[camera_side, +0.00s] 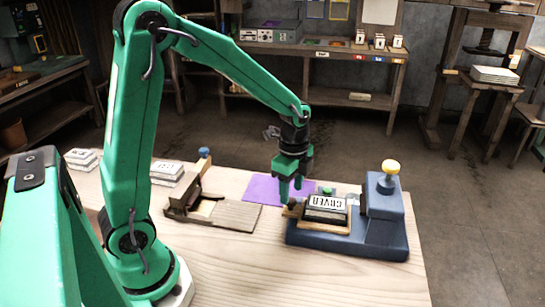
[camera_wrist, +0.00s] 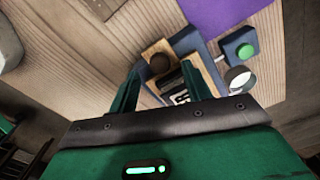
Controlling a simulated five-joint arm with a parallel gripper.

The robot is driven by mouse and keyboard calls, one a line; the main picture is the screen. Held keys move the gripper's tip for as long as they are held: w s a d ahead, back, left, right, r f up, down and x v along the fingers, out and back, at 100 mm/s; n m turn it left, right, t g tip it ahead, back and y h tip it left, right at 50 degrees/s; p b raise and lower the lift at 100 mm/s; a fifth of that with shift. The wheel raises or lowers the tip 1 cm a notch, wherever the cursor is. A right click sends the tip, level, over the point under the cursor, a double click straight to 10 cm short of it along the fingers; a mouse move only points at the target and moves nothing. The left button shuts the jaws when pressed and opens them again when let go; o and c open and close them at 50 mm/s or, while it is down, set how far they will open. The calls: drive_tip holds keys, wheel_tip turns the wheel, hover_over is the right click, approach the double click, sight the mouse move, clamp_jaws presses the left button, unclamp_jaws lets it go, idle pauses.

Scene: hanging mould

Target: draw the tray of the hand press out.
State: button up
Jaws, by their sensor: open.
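The hand press (camera_side: 385,215) is dark blue, with a yellow knob on its raised block at the right. Its light wooden tray (camera_side: 322,226) lies on the blue base and carries a dark block lettered COVER (camera_side: 325,206). The tray also shows in the wrist view (camera_wrist: 209,70), with a dark round knob (camera_wrist: 160,63) at its near end. My gripper (camera_side: 291,198) points down at the tray's left end. In the wrist view my gripper (camera_wrist: 160,70) is open, its fingers appearing on either side of the knob. Whether they touch it is not clear.
A purple sheet (camera_side: 275,190) lies behind the press. The front of the table is bare. A green button (camera_wrist: 245,51) sits beside the tray.

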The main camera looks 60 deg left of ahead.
drive_tip(key=shift+r, duration=2.6)
drive_tip(key=s+d+r+n+t, duration=0.2)
drive_tip(key=s+r+n+t, duration=0.3)
drive_tip(key=s+r+n, duration=0.4)
drive_tip(key=s+n, duration=0.4)
drive_tip(key=s, duration=0.2)
drive_tip(key=shift+n+t, duration=0.3)
